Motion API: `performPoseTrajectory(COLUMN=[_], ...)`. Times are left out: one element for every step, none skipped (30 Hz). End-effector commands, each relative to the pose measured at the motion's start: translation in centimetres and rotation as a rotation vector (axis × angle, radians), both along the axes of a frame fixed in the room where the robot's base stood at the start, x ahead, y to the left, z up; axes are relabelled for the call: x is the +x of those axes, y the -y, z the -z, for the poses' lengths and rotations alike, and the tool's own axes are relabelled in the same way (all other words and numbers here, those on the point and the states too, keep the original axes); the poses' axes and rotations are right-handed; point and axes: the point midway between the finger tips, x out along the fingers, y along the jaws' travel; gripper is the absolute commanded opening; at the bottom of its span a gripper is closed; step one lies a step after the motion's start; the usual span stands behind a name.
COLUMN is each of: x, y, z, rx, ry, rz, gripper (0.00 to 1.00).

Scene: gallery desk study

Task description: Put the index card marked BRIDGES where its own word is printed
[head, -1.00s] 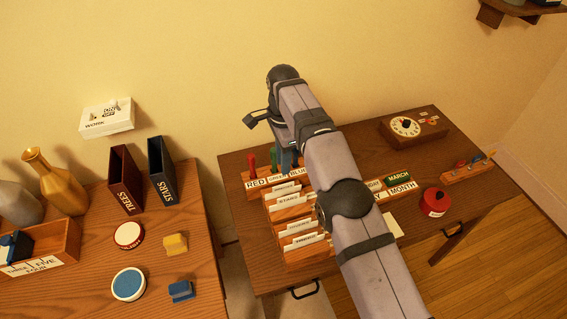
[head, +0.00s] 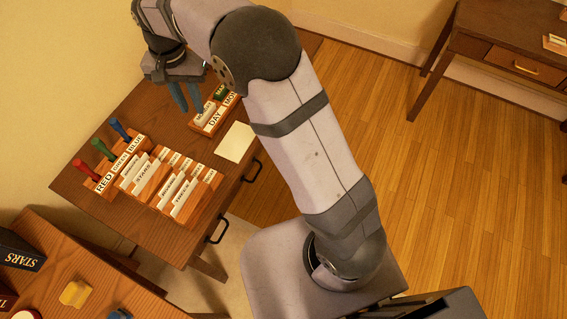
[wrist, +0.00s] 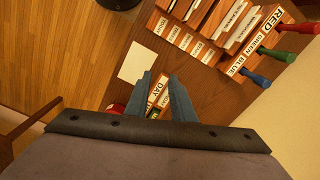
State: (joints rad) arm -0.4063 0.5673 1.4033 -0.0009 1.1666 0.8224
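A pale card (head: 236,142) lies flat on the desk, to the right of the wooden card file. It also shows in the wrist view (wrist: 137,63). I cannot read any word on it. The card file (head: 163,207) has stepped rows with white word labels; STARS and TREES are readable, the others are too small to be sure of. I cannot make out BRIDGES anywhere. My gripper (head: 189,110) is open and empty, pointing down above the desk near the DAY and MONTH rack. Its two blue fingers (wrist: 160,76) stand apart in the wrist view.
The DAY and MONTH rack (head: 205,128) is beneath my gripper. A rack labelled RED, GREEN and BLUE (head: 108,180) holds upright coloured handles beside the card file. A red round object (wrist: 115,109) is partly hidden behind the gripper.

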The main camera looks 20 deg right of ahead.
Motion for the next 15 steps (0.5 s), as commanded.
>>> performPoseTrajectory(x=[-1.0, -1.6, -2.5, -3.3, -4.1, -5.2, -6.1, -7.0, -8.4, -9.4, -10.5, -11.9, -12.9, -14.0, -15.2], y=[2.3, 3.4, 4.9, 6.0, 7.0, 8.4, 9.4, 10.4, 11.6, 12.5, 13.3, 14.3, 15.0, 15.6, 16.3], z=[-0.2, -0.1, 0.0, 0.1, 0.2, 0.4, 0.5, 0.7, 1.0, 1.2, 1.5, 1.8, 2.1, 2.4, 2.8], rx=[-0.001, 0.000, 0.000, -0.001, 0.000, -0.001, -0.001, -0.002, -0.002, -0.002, -0.002, -0.002, -0.002, -0.003, -0.003], ry=[-0.001, 0.000, 0.000, 0.000, 0.000, 0.001, 0.000, 0.000, 0.001, 0.000, 0.000, 0.000, 0.001, -0.001, 0.001], rz=[-0.022, -0.041, -0.065, -0.084, -0.103, -0.127, -0.146, -0.164, -0.190, -0.208, -0.226, -0.251, -0.268, -0.284, -0.305], gripper=[0.22, 0.22, 0.22, 0.22, 0.22, 0.22, 0.22, 0.22, 0.22, 0.22, 0.22, 0.22, 0.22, 0.22, 0.22])
